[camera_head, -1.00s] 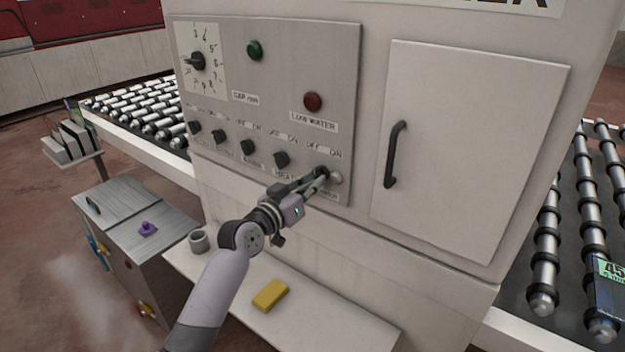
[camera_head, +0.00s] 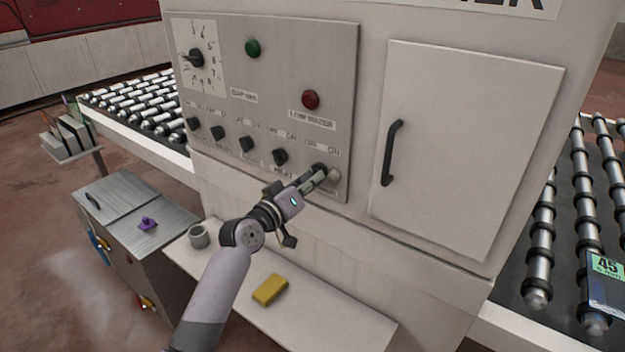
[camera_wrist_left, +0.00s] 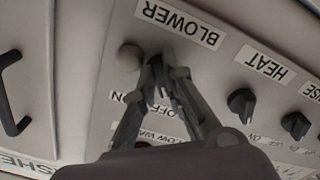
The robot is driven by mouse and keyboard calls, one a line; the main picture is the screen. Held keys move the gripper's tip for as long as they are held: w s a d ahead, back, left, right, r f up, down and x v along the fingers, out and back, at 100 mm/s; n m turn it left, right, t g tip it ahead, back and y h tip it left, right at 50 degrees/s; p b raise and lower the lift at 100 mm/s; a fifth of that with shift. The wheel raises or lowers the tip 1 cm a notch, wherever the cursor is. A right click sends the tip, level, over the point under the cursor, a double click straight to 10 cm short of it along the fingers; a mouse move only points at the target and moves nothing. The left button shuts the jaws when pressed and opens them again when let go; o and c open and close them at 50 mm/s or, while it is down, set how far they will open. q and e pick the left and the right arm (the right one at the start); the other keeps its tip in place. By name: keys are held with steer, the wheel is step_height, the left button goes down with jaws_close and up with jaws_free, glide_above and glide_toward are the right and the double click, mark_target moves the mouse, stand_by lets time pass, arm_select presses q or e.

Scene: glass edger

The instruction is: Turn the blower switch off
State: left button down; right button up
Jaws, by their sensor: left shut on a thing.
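The blower switch sits at the right end of the lower row on the control panel (camera_head: 345,60). My left gripper (camera_head: 318,176) reaches the switch from the lower left. In the left wrist view, my left fingers (camera_wrist_left: 160,75) are shut on a dark part beside the pale knob, under the BLOWER label (camera_wrist_left: 178,24). The fingers hide most of that part, and I cannot tell the switch's exact setting. My right gripper is not in view.
The HEAT knob (camera_head: 280,157) is close by on the left. A cabinet door with a black handle (camera_head: 392,152) is on the right. A yellow sponge (camera_head: 269,290) and a grey cup (camera_head: 199,236) stand on the ledge below. Rollers (camera_head: 540,255) flank the machine.

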arm_select(q)
steer(key=c, duration=1.7)
jaws_free()
steer(key=shift+s, duration=0.1)
steer(key=v, duration=1.2)
